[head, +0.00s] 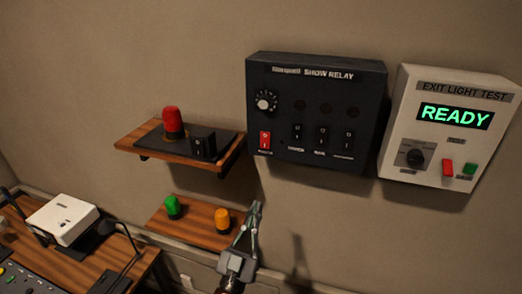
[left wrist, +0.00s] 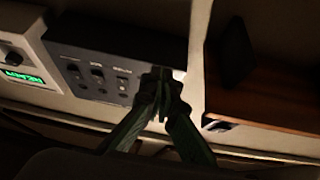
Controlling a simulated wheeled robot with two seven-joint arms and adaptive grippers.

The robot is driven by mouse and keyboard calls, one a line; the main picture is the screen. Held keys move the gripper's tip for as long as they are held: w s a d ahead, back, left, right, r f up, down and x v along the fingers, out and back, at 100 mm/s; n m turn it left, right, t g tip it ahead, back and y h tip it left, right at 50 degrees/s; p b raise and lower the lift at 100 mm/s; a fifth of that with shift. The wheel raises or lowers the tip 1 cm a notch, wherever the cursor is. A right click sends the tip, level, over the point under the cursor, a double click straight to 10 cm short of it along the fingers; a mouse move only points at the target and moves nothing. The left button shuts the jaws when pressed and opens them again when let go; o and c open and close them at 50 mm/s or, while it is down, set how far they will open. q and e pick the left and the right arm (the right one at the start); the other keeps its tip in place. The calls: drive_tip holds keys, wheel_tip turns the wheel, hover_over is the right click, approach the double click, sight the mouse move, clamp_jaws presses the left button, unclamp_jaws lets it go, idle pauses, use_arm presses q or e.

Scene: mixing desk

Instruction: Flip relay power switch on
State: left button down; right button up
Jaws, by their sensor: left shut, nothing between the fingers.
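The black SHOW RELAY box (head: 318,88) hangs on the wall. Along its lower front are a red rocker switch (head: 265,140) at the left and three black rocker switches; the middle black one (head: 321,136) is among them. My left gripper (head: 257,205) is shut and empty, pointing up, below the box and lower in the picture than the red switch. In the left wrist view, the closed fingertips (left wrist: 160,75) overlap one end of the relay box (left wrist: 90,62) and hide that part, and the red switch does not show there. My right gripper is not in view.
A white EXIT LIGHT TEST box (head: 405,100) reading READY hangs right of the relay box. Left are two wooden shelves: the upper (head: 150,150) holds a red beacon (head: 172,122); the lower (head: 195,228) holds green and orange lights near my gripper. Wall below the relay box is clear.

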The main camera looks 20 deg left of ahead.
use_arm(q)
drive_tip(key=s+r+t, duration=0.1)
drive_tip(key=s+r, duration=0.3)
drive_tip(key=r, duration=0.3)
drive_tip(key=shift+s+a+n+t+y+p, duration=0.25)
drive_tip(key=shift+a+n+t+y+p, duration=0.05)
drive_tip(key=shift+a+n+y, duration=0.15)
drive_tip(key=shift+r, duration=0.15)
drive_tip(key=p, duration=0.5)
approach(265, 142)
wheel_tip(265, 142, up, 4)
drive_tip(key=w, duration=0.3)
drive_tip(key=shift+w+f, duration=0.2)
drive_tip(key=shift+w, duration=0.65)
